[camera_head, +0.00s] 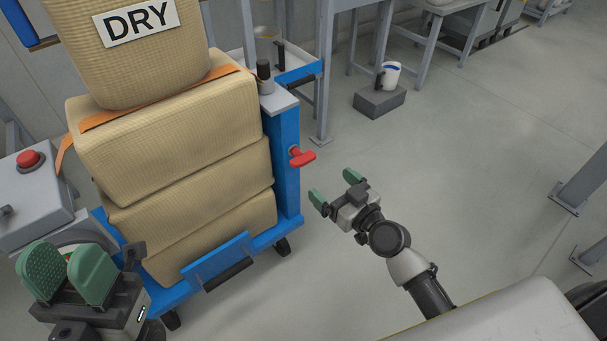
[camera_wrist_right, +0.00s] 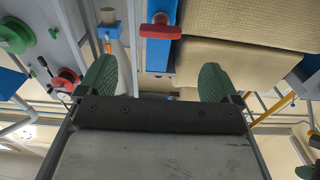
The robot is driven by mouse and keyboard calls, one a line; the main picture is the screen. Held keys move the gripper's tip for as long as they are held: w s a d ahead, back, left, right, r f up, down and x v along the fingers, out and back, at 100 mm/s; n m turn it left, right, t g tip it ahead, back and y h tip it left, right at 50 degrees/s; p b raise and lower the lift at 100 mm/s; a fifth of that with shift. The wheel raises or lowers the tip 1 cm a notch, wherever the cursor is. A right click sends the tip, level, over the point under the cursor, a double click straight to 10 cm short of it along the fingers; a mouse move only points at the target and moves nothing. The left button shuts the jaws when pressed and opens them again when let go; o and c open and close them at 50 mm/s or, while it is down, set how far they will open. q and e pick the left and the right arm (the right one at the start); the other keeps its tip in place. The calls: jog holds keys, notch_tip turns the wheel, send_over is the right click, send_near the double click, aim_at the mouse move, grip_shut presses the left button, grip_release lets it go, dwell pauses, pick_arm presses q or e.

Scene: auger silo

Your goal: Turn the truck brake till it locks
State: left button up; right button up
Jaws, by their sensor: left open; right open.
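The truck brake is a red T-shaped handle (camera_head: 302,157) on the side of the blue upright post (camera_head: 285,170) of the truck. It also shows in the right wrist view (camera_wrist_right: 160,28), beyond the fingertips and apart from them. My right gripper (camera_head: 333,186) is open and empty, to the right of the handle and slightly lower in the head view. Its green fingers also show in the right wrist view (camera_wrist_right: 158,80). My left gripper (camera_head: 68,274) is open at the lower left, in front of the stacked sacks. Whether anything is between its fingers is unclear.
Tan sacks (camera_head: 170,130) are stacked on the blue truck, with a DRY sack (camera_head: 150,60) on top. A grey box with a red button (camera_head: 28,158) stands at left. A white mug (camera_head: 391,75) sits on a grey block (camera_head: 379,101).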

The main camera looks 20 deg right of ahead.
aim_at(307, 162)
jog(key=x, duration=1.1)
jog(key=shift+r+b, duration=0.25)
jog(key=shift+b, duration=0.1)
jog(key=shift+s, duration=0.1)
jog(key=c, duration=0.9)
